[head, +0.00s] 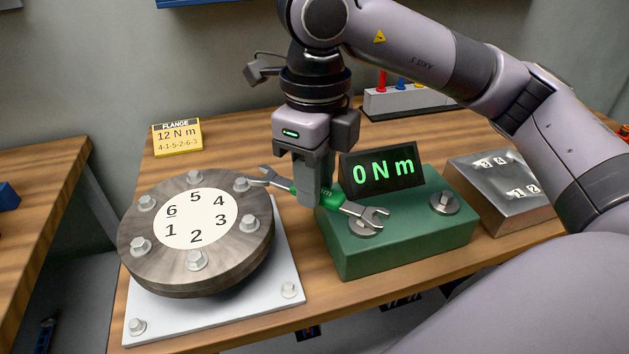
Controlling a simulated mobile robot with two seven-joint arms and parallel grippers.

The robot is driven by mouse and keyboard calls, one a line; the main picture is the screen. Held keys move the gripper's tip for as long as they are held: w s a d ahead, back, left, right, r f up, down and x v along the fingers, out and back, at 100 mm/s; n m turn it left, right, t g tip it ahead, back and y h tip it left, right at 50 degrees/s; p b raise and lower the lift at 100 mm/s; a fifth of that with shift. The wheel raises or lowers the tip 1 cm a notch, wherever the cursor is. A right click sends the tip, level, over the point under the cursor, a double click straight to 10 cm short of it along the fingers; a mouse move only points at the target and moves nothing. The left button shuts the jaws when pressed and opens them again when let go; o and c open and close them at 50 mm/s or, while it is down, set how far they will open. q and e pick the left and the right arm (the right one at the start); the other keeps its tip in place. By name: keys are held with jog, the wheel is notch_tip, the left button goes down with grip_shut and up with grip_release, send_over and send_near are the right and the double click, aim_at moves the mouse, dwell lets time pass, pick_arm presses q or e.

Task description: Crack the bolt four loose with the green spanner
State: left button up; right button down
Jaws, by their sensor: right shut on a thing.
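The green spanner (328,199) has a green grip and two metal ends. My right gripper (318,188) is shut on its grip, pointing down between the flange and the green block. The flange's white face carries the numbers 1 to 6, and a bolt sits by each. My left gripper is not in view.
The green block (410,245) carries a display (383,175) reading 0 N m and bolt heads on top. A yellow card (177,138) reads FLANGE 12 N m, 4-1-5-2-6-3. A metal numbered box (505,205) stands at the right. A rack (395,102) is behind my right arm.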

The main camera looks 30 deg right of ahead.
jog(key=shift+w, duration=0.3)
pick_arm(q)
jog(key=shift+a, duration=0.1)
pick_arm(e)
jog(key=shift+f, duration=0.1)
jog(key=shift+f+b, duration=0.8)
jog(key=shift+b, duration=0.2)
jog(key=shift+f, duration=0.3)
jog(key=shift+f+b, duration=0.25)
jog(key=shift+b, duration=0.3)
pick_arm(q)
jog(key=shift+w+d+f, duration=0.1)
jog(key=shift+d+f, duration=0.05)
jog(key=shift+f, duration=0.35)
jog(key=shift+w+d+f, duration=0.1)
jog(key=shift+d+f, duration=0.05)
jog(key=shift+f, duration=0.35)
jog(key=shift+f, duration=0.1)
pick_arm(e)
jog(key=shift+f, duration=0.1)
